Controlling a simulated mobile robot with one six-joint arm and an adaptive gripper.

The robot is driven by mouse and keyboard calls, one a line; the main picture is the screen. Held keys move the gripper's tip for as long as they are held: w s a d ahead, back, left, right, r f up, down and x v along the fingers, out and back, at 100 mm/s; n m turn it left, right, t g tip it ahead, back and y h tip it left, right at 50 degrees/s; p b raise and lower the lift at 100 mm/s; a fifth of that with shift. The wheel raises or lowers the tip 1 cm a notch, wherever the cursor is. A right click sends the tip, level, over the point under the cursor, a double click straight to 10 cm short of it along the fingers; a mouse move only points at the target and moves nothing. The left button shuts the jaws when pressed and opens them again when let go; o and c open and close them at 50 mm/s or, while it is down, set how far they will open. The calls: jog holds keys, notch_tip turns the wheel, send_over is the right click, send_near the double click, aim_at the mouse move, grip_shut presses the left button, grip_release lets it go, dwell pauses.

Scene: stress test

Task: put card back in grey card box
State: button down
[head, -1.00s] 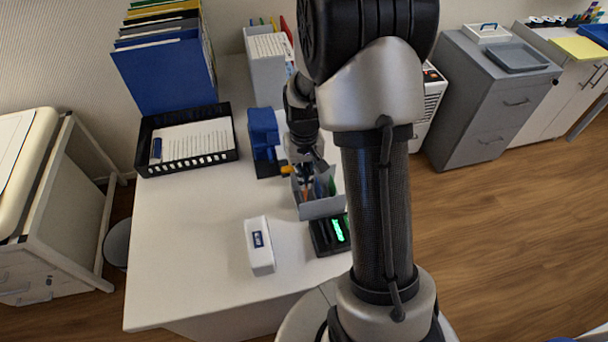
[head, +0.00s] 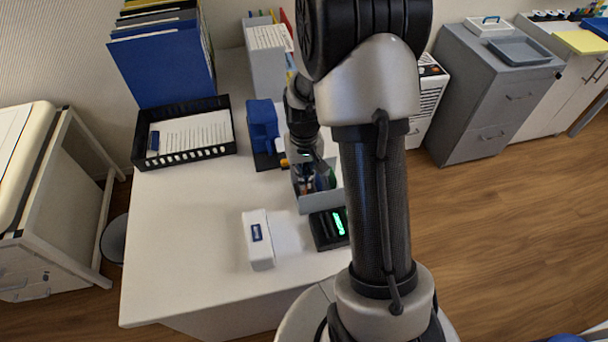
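A grey open box (head: 319,201) with coloured cards or dividers inside stands on the white desk; it appears to be the grey card box. My gripper (head: 306,180) points down at the left part of this box, its fingertips at or inside the opening. The fingers are small and partly hidden, so I cannot tell whether they are open or shut. No card is clearly visible in them. Some green and red shows inside the box beside the fingers. My arm hides the area to the right of the box.
A black device with a lit green display (head: 330,229) sits just in front of the box. A white box with a blue label (head: 257,241) lies to its left. A blue device (head: 263,133) stands behind. A black tray (head: 186,156) holds papers. The desk's left front is clear.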

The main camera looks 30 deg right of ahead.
jog(key=c, duration=2.3)
grip_release()
jog(key=o, duration=0.6)
notch_tip(320, 180, up, 12)
jog(key=shift+r, duration=0.1)
jog(key=s+a+r+n+t, duration=0.1)
jog(key=s+a+r+t, duration=0.1)
jog(key=s+a+r, duration=0.7)
jog(key=s+a+r+t, duration=0.1)
jog(key=s, duration=0.2)
jog(key=s+a+r+n, duration=0.1)
jog(key=s, duration=0.3)
jog(key=s+a+r+n+t, duration=0.1)
jog(key=s, duration=0.2)
jog(key=shift+s+a+r+t, duration=0.1)
jog(key=shift+s+a+t, duration=0.1)
jog(key=shift+s+t, duration=0.1)
